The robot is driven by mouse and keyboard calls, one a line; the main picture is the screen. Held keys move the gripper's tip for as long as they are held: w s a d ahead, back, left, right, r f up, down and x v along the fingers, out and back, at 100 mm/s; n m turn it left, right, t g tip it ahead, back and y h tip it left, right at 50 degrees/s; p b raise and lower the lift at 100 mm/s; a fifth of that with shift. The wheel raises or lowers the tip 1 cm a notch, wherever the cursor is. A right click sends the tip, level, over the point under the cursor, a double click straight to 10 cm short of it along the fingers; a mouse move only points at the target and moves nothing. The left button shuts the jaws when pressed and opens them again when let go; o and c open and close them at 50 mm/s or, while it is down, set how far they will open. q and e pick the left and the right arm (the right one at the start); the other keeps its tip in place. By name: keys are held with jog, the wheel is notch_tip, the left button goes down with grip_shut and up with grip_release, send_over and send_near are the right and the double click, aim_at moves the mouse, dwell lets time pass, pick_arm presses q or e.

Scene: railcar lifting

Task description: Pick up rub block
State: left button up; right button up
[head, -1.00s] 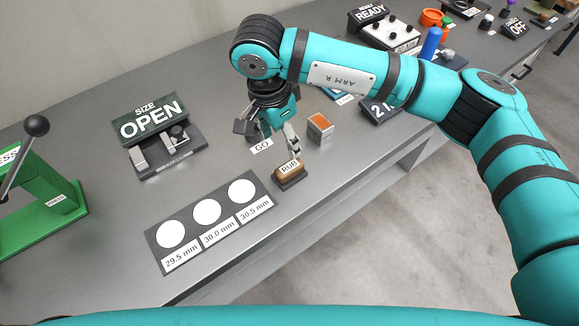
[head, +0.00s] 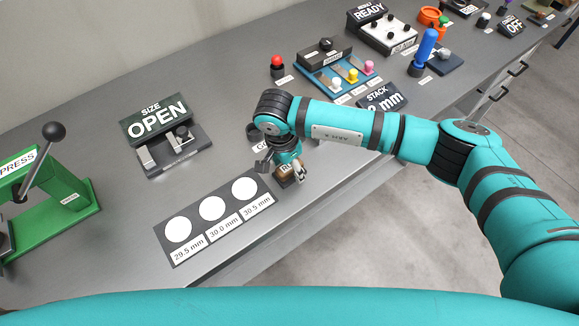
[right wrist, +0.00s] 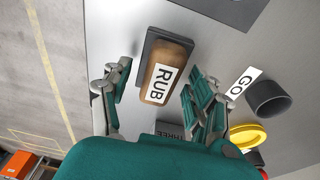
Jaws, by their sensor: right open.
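The rub block (right wrist: 172,60) is a tan-brown block with a white RUB label, lying on a dark base on the bench. In the right wrist view it sits between the spread fingers of my right gripper (right wrist: 158,78), with space visible on both sides. In the head view the rub block (head: 285,168) is partly hidden under my right gripper (head: 282,173), which is open and just above or around it; the exact height cannot be told. My left gripper is not in view.
A plate with white circles (head: 259,208) marked 29.5 to 30.5 mm lies left of the block. A dark round cup (right wrist: 268,98) and a GO label (right wrist: 240,84) are close by. A SIZE OPEN device (head: 155,118) and a green press (head: 75,195) stand further left.

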jog(key=c, duration=1.2)
grip_shut()
jog(key=shift+r, duration=0.1)
jog(key=shift+r+b, duration=0.45)
jog(key=shift+r, duration=0.05)
notch_tip(320, 180, up, 2)
jog(key=shift+r+b, duration=0.1)
jog(key=shift+b, duration=0.65)
jog(key=s+a+b, duration=0.1)
jog(key=s+a, duration=0.1)
jog(key=s, duration=0.2)
jog(key=s+a+r+b, duration=0.1)
jog(key=s+a+b, duration=0.1)
jog(key=s, duration=0.3)
jog(key=s+a+b, duration=0.1)
jog(key=s+a, duration=0.1)
jog(key=s, duration=0.2)
jog(key=shift+s+a+r+b, duration=0.1)
jog(key=shift+s+r+b, duration=0.05)
jog(key=shift+s+b, duration=0.2)
jog(key=shift+s+a+r, duration=0.15)
jog(key=shift+s+a, duration=0.05)
jog(key=shift+s, duration=0.3)
